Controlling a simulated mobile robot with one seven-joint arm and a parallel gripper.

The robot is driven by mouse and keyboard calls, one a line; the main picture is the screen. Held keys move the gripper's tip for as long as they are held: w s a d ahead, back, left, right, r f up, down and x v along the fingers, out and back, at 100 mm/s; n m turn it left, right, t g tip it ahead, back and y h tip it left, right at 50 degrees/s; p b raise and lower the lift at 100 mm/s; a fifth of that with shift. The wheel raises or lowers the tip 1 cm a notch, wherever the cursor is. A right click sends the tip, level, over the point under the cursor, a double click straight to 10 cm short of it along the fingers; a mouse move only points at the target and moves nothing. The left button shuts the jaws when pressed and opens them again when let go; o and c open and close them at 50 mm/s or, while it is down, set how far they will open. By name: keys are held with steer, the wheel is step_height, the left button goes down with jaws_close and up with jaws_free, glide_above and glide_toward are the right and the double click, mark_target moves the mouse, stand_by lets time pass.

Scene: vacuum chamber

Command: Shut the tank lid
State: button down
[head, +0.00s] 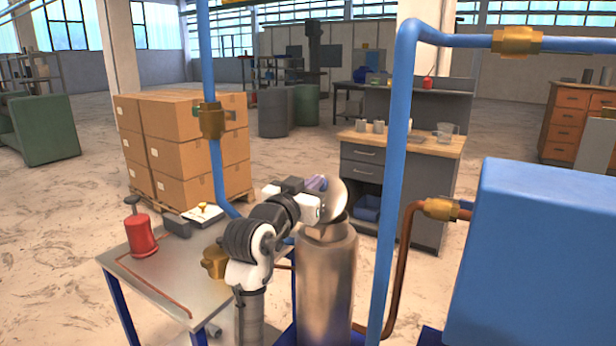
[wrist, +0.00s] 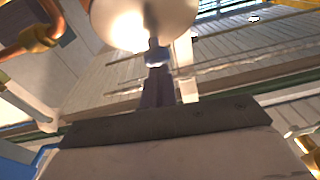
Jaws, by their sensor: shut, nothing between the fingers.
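The tank (head: 326,275) is an upright metal cylinder in the lower middle of the head view. Its round lid (head: 337,197) is tilted up, standing nearly on edge above the tank's rim, so the tank is open. My gripper (head: 317,183) is at the upper left side of the raised lid, close to it. In the wrist view my gripper (wrist: 154,48) is shut and empty, and its tips overlap the lower edge of the pale, shiny lid (wrist: 140,18). I cannot tell whether they touch. The lid's hinge is not clearly visible.
Blue pipes (head: 397,170) rise to the right of the tank, and a large blue box (head: 545,255) stands further right. A metal cart (head: 150,275) with a red canister (head: 140,236) is at the left. A workbench (head: 430,145) stands behind.

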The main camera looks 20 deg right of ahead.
mark_target(328, 181)
steer(key=shift+w+d+f, duration=0.25)
steer(key=shift+w+d, duration=0.35)
steer(key=shift+d, duration=0.2)
steer(key=shift+w+d+f, duration=0.3)
steer(key=shift+w+d, duration=0.3)
steer(key=shift+d, duration=0.2)
steer(key=shift+w+d+f, duration=0.25)
steer(key=shift+w+d, duration=0.35)
steer(key=shift+d, duration=0.2)
steer(key=shift+w+d+f+g+y, duration=0.3)
steer(key=shift+g+y, duration=0.1)
steer(key=shift+y, duration=0.2)
steer(key=shift+w+d+f, duration=0.2)
steer(key=shift+d+f, duration=0.1)
steer(key=shift+f, duration=0.05)
steer(key=shift+d+f, duration=0.1)
step_height(328, 181, up, 5)
steer(key=p, duration=0.4)
steer(key=shift+d, duration=0.1)
steer(key=s+a+r+b, duration=0.3)
steer(key=s+a+r, duration=0.1)
steer(key=a+r, duration=0.1)
steer(key=shift+s+a+r+b, duration=0.3)
steer(key=shift+s+r+b, duration=0.05)
steer(key=shift+r, duration=0.15)
